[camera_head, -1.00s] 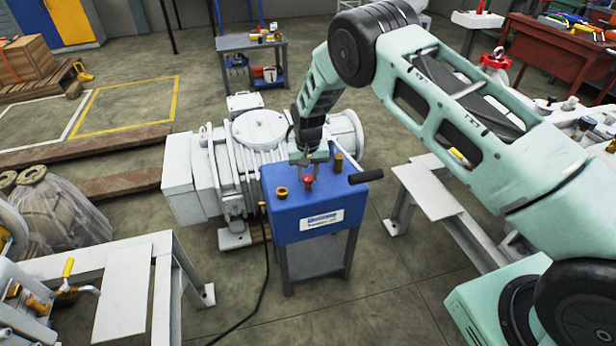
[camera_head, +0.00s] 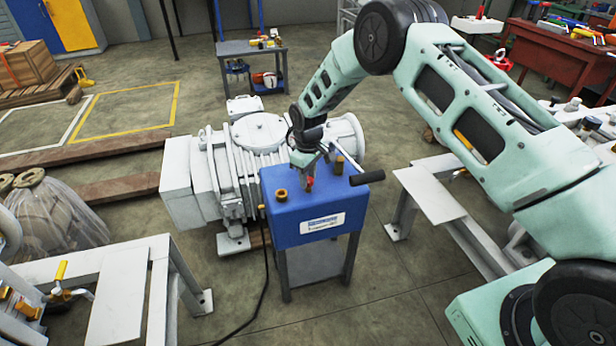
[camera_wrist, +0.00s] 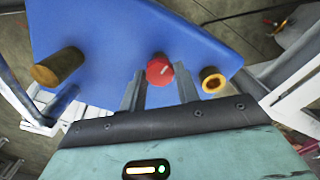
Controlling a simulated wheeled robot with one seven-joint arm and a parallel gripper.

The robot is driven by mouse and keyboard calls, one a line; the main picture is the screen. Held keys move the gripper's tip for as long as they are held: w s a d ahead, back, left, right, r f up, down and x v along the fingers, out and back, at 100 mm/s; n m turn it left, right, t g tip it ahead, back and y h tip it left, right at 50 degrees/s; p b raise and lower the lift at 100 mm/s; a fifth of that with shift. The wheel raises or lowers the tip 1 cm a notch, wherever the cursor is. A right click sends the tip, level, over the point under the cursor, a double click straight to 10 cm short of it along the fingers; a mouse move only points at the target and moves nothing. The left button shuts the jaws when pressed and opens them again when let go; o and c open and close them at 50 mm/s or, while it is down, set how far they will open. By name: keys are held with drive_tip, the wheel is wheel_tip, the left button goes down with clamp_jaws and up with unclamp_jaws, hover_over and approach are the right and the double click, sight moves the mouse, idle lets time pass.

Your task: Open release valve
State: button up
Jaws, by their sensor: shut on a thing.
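The release valve is a small round red knob (camera_head: 309,183) with a white mark, on top of the blue box (camera_head: 279,221). In the wrist view the red knob (camera_wrist: 159,70) sits between my two finger ends. My gripper (camera_head: 308,176) comes down from above and is shut on the red knob. In the wrist view my gripper (camera_wrist: 160,78) is turned at an angle to the box edges. The lower part of the knob is hidden.
A brass ring fitting (camera_head: 281,196) and a brass post (camera_head: 339,164) stand on either side of the knob.

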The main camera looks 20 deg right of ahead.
drive_tip(key=shift+n, duration=0.6)
drive_tip(key=o, duration=1)
drive_tip(key=shift+c, duration=0.2)
wheel_tip(320, 180, up, 17)
drive_tip(key=shift+r, duration=0.2)
